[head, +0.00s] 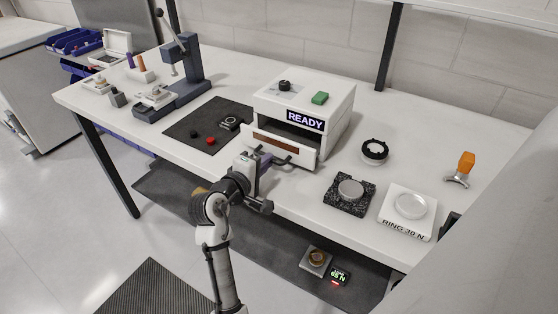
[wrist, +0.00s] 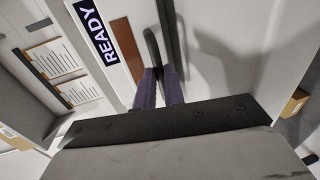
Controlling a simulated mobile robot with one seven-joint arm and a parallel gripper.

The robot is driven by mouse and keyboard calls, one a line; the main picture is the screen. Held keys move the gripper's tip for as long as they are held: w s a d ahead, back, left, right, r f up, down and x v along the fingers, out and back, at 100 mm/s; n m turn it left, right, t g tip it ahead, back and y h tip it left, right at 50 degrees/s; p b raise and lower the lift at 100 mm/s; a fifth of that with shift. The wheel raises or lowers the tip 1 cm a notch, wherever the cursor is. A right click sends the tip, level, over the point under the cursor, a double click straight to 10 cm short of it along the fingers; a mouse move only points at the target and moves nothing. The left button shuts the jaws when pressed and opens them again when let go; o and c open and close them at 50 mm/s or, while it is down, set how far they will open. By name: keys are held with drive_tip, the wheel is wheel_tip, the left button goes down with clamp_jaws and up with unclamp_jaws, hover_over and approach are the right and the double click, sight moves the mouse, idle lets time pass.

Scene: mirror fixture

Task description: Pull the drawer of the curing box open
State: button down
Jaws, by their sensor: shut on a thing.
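The curing box (head: 337,114) is a white box on the bench, with a lit READY display on its front. Its drawer (head: 304,158) has a white front with a brown strip and stands out from the box, with a dark gap behind it. A dark bar handle (wrist: 152,47) is on the drawer front. My gripper (head: 263,162) is at the handle from the front. In the wrist view its purple fingers (wrist: 159,78) are closed around the handle; the fingertips' exact contact is partly hidden.
A dark mat (head: 190,128) with small red and black knobs lies left of the box.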

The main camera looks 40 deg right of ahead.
drive_tip(key=f+v, duration=0.1)
drive_tip(key=v, duration=0.7)
drive_tip(key=shift+a+f+p, duration=0.2)
drive_tip(key=shift+f+p, duration=0.05)
drive_tip(key=shift+p, duration=0.15)
drive_tip(key=c, duration=1.5)
unclamp_jaws()
drive_tip(key=b+v, duration=0.2)
drive_tip(key=v, duration=1.1)
drive_tip(key=shift+a+r+b, duration=0.2)
drive_tip(key=shift+a+b, duration=0.1)
drive_tip(key=shift+a, duration=0.05)
drive_tip(key=shift+s, duration=0.1)
